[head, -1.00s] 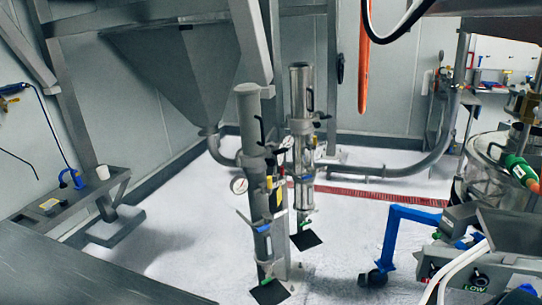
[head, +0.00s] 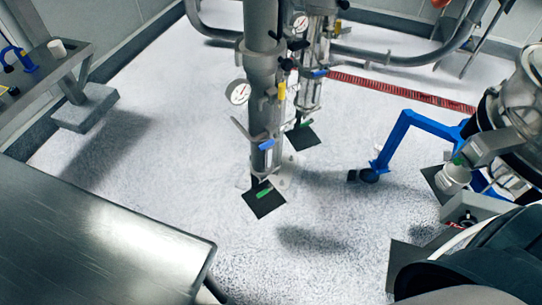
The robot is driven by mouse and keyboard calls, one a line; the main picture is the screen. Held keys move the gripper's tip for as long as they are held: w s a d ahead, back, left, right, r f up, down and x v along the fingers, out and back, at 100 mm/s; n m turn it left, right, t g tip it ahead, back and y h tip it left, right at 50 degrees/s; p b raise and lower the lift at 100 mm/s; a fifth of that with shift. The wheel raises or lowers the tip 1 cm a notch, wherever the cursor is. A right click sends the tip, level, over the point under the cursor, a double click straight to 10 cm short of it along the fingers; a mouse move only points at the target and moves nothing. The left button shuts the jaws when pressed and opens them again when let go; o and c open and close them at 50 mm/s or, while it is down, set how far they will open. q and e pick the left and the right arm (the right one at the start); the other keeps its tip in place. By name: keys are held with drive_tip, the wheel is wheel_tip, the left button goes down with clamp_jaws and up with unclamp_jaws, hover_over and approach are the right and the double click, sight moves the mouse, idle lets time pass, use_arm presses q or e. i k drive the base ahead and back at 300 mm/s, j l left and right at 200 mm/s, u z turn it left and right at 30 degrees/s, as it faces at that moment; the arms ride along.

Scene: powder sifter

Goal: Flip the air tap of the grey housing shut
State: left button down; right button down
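A grey upright housing (head: 262,50) stands in the middle of the head view, its top cut off. It carries a round white gauge (head: 238,92), a small yellow handle (head: 282,90), a blue handle (head: 266,144) and, at its foot, a green handle (head: 264,193). A second similar grey housing (head: 312,60) stands close behind it to the right, partly hidden. I cannot tell which handle is the air tap or how it is set. Neither of my grippers is in view.
A bare metal table (head: 100,235) fills the lower left. A blue-legged frame (head: 395,135) and machine parts (head: 465,215) stand at the right. A dark rounded shape (head: 480,265), unclear to me, is at the lower right. The pale floor (head: 170,140) left of the housing is open.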

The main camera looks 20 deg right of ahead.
sight(272, 141)
drive_tip(key=k+j+u, duration=0.1)
drive_tip(key=k, duration=0.45)
drive_tip(key=k+l, duration=0.1)
drive_tip(key=k, duration=0.25)
drive_tip(key=j+z, duration=0.05)
